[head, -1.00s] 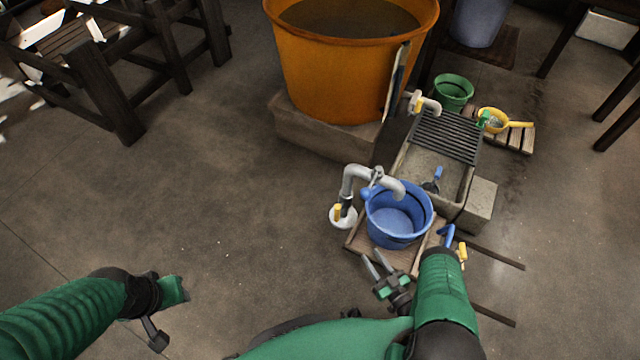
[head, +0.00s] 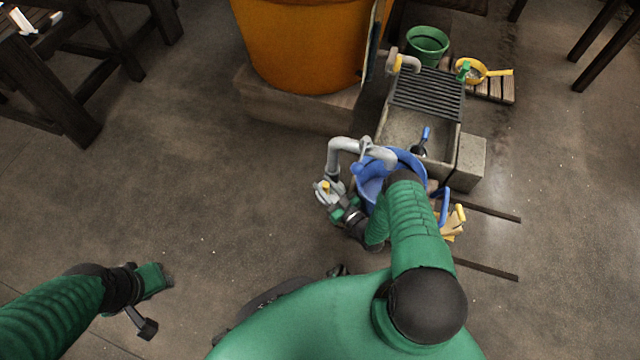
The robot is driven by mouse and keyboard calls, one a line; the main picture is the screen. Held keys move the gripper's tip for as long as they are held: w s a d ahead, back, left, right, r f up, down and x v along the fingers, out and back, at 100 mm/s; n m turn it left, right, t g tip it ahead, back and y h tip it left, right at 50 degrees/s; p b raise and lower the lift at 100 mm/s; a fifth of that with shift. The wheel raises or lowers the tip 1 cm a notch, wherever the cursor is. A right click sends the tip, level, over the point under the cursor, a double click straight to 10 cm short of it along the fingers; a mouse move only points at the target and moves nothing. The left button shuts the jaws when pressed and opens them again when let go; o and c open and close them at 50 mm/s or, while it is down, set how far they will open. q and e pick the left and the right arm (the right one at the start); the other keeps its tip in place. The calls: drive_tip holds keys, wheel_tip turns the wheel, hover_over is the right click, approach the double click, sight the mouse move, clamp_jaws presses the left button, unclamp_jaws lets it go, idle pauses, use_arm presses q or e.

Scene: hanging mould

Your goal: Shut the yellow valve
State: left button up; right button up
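A small yellow valve handle (head: 325,186) sits by the lower end of a grey bent pipe (head: 343,150), left of the blue bucket (head: 405,160). My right gripper (head: 327,193) is at this handle, with its pale fingers close around or beside it. The fingers overlap the white fitting there, so I cannot tell whether they touch or grip the handle. Another yellow part (head: 398,62) is on the pipe near the orange tub. My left gripper (head: 158,302) hangs over bare floor at the lower left, away from the valves; its finger opening is unclear.
The orange tub (head: 300,50) stands on a stone block behind. A stone sink (head: 455,145) with a dark grate (head: 428,95), a green bucket (head: 427,45) and a yellow scoop (head: 470,70) are at the back right. My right forearm hides part of the blue bucket.

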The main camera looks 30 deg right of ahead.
drive_tip(key=shift+w+a, duration=0.1)
drive_tip(key=shift+w, duration=1.15)
clamp_jaws()
